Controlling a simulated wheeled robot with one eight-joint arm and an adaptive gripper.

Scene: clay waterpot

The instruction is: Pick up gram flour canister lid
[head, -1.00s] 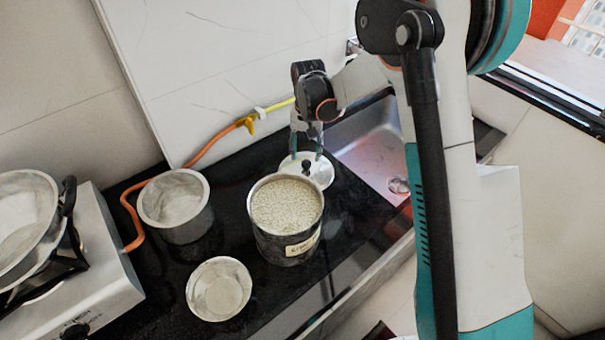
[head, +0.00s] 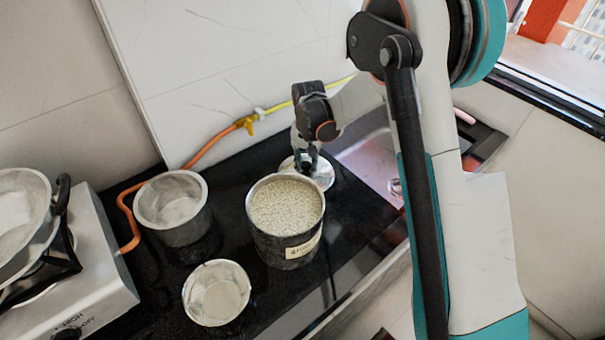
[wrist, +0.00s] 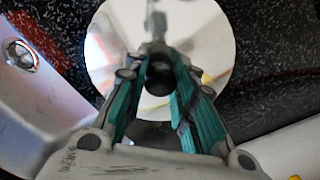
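The gram flour canister lid (head: 322,176) is a shiny round metal disc with a black knob. It lies on the black counter behind the canister and fills the top middle of the wrist view (wrist: 112,55). My gripper (head: 306,164) points down over it. Its teal fingers have closed in on both sides of the knob, as the wrist view also shows (wrist: 158,75), and appear to grip it. The lid appears still at counter level. The open canister (head: 285,242), full of pale grains and with a label on its front, stands just in front of the lid.
A metal pot (head: 180,222) and a small metal bowl (head: 217,293) stand left of the canister. A stove (head: 95,270) with a pan is at far left. A sink (head: 372,160) lies right of the lid. An orange hose (head: 128,215) runs along the wall.

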